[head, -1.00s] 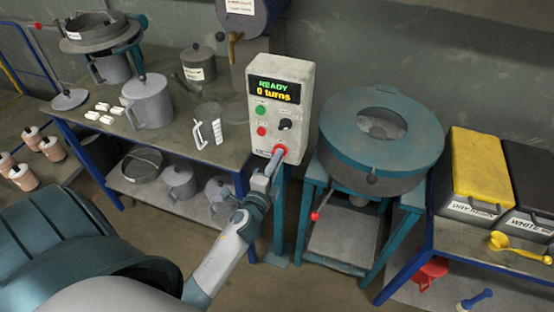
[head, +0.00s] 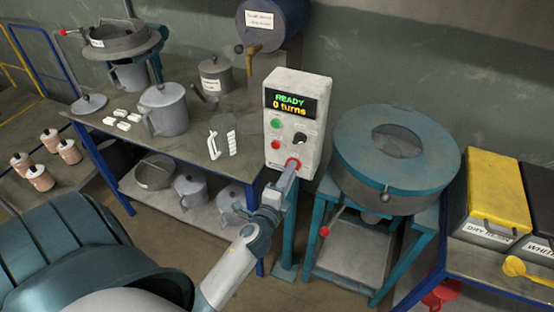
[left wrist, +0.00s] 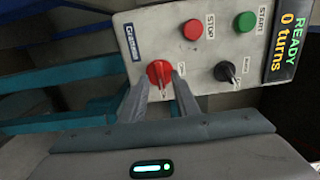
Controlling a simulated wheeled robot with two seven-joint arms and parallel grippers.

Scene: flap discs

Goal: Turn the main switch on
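The control box (head: 297,105) is pale grey and stands on a teal post. Its display (head: 290,101) is lit and reads "READY 0 turns". The red main switch (left wrist: 160,72) is a rotary knob at the box's lower end; it also shows in the head view (head: 293,164). My left gripper (left wrist: 162,80) is at this knob, with one finger on each side of it and a gap between the fingers. I cannot tell whether the fingertips touch the knob. My right gripper is not in view.
The box also has a green START button (left wrist: 246,22), a red STOP button (left wrist: 193,29) and a black selector (left wrist: 229,71). A round teal machine (head: 395,150) stands close on the right. A bench (head: 190,145) with pots is on the left.

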